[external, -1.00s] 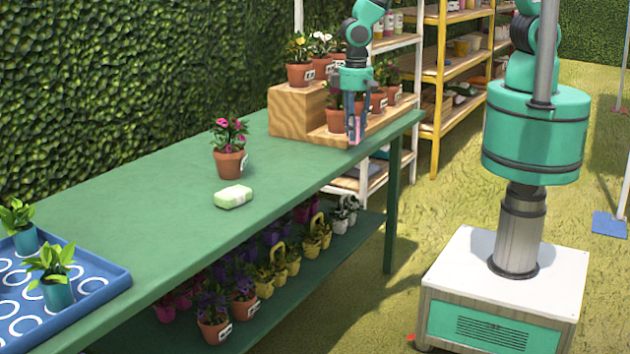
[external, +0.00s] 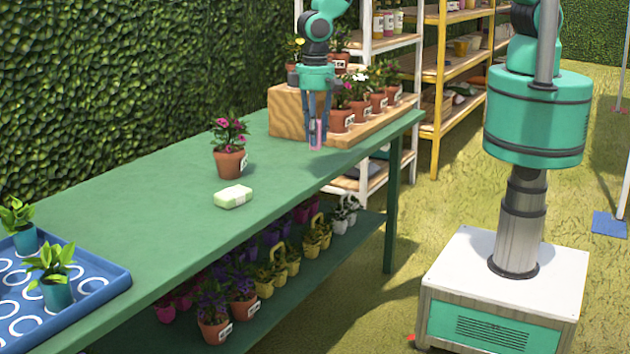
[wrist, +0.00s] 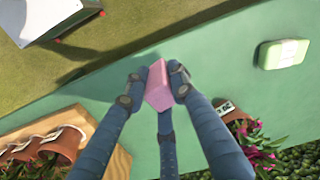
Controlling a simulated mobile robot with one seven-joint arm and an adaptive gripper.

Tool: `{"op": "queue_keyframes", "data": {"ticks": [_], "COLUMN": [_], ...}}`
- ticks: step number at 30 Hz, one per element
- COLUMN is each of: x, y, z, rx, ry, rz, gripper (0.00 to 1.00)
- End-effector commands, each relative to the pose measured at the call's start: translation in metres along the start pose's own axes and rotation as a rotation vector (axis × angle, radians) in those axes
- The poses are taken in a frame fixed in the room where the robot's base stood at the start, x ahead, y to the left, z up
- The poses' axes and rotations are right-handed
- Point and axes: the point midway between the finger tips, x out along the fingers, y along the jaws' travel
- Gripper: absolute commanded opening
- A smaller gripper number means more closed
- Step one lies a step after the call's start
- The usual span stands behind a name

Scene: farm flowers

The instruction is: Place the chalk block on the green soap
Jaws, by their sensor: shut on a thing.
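The chalk block is pink (wrist: 158,88) and sits between the fingers of my gripper (wrist: 155,88) in the wrist view. In the external view the pink block (external: 316,134) shows at the fingertips of my gripper (external: 317,138), above the far part of the green table. My gripper is shut on it. The green soap (external: 233,197) is a pale green bar lying on the table, to the left of and nearer the camera than my gripper. It also shows in the wrist view (wrist: 283,54) at the upper right, apart from the block.
A potted pink flower (external: 229,148) stands on the table just behind the soap. A wooden step stand (external: 290,113) with several potted flowers is beside my gripper. A blue tray (external: 112,286) with plants is at the near left. The table between gripper and soap is mostly clear.

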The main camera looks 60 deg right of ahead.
Motion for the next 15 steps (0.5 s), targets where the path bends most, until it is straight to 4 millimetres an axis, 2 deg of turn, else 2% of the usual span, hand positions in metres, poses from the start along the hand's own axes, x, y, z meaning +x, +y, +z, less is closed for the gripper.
{"op": "queue_keyframes", "data": {"ticks": [9,15], "x": [-0.002,-0.001], "y": [-0.055,-0.077], "z": [-0.016,-0.02], "rx": [-0.053,-0.073], "ry": [-0.001,-0.003], "rz": [-0.004,-0.006], "gripper": [0.0,0.0]}}
